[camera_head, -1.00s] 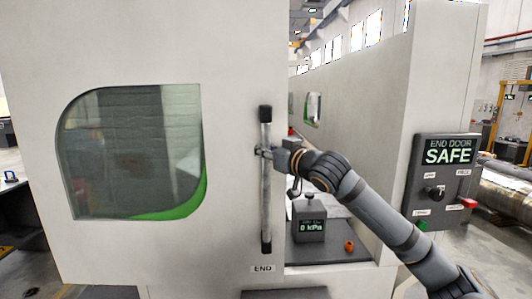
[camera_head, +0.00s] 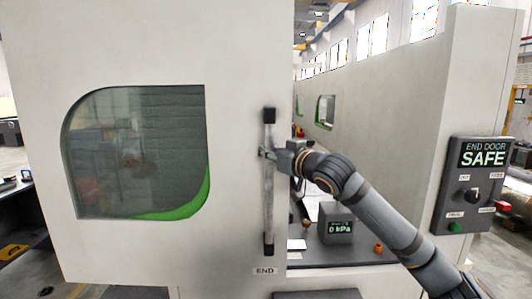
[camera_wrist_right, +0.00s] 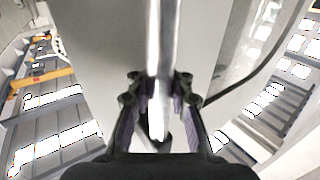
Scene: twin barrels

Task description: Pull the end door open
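The end door (camera_head: 245,60) is a large pale panel with a rounded window, labelled END, and stands open with a gap along its right edge. Its vertical bar handle (camera_head: 268,190) has dark end mounts. My right gripper (camera_head: 266,153) is at the upper half of the bar, its arm coming from the lower right. In the right wrist view the bar (camera_wrist_right: 161,50) runs between the two fingers (camera_wrist_right: 158,108), which look closed about it; the exact contact is hard to see. My left gripper is out of view.
Through the gap I see the machine's interior, with a grey box reading 0 kPa (camera_head: 338,222) and a small orange knob (camera_head: 378,248) on a dark ledge. A control panel reading END DOOR SAFE (camera_head: 478,185) is on the housing at right.

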